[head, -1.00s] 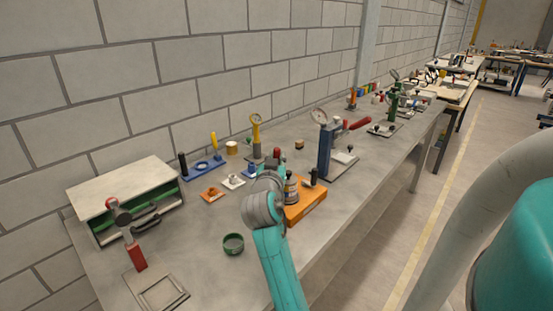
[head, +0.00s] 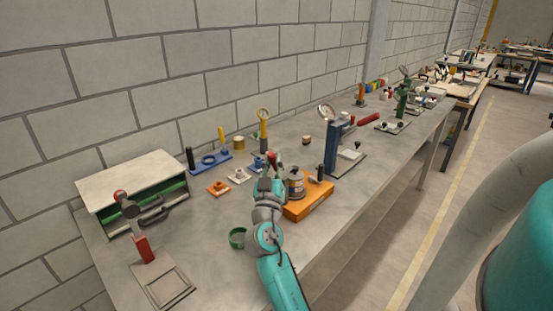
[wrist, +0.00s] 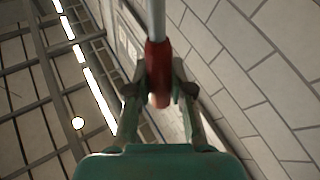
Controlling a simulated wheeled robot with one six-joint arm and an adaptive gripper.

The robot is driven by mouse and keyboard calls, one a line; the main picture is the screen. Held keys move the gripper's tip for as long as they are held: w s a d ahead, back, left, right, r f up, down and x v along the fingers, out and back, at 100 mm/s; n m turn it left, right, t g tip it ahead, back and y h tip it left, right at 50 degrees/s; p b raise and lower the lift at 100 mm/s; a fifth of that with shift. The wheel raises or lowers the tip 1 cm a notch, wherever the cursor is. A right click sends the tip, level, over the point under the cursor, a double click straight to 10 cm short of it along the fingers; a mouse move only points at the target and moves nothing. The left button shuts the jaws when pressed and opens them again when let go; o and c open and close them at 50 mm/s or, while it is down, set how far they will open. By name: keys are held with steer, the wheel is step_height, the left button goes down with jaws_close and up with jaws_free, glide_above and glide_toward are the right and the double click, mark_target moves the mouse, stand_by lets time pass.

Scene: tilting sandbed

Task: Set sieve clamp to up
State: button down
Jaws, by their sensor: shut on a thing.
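My gripper (wrist: 158,95) is shut on a red handle (wrist: 158,58) on a grey metal rod, seen close up in the wrist view. I take this handle to be the sieve clamp's lever. In the head view a small red piece (head: 272,157) shows at the end of my arm, beside an orange base (head: 308,207). A dark, labelled cylinder (head: 295,184) stands on that base. My arm hides part of the base and whatever joins the handle to it. I cannot tell the clamp's exact position.
A blue press with a gauge (head: 332,145) stands right of the orange base. A green cup (head: 237,238) is left of my arm. A red-handled device (head: 143,245) and a toolbox (head: 140,190) are at the left. The block wall runs close behind the bench.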

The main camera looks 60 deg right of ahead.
steer(key=shift+a+f+n+t, duration=0.15)
steer(key=shift+a+n+t, duration=0.1)
steer(key=shift+n+t, duration=0.05)
steer(key=shift+w, duration=0.1)
steer(key=c, duration=1)
jaws_free()
steer(key=v, duration=1.2)
steer(key=shift+f, duration=0.2)
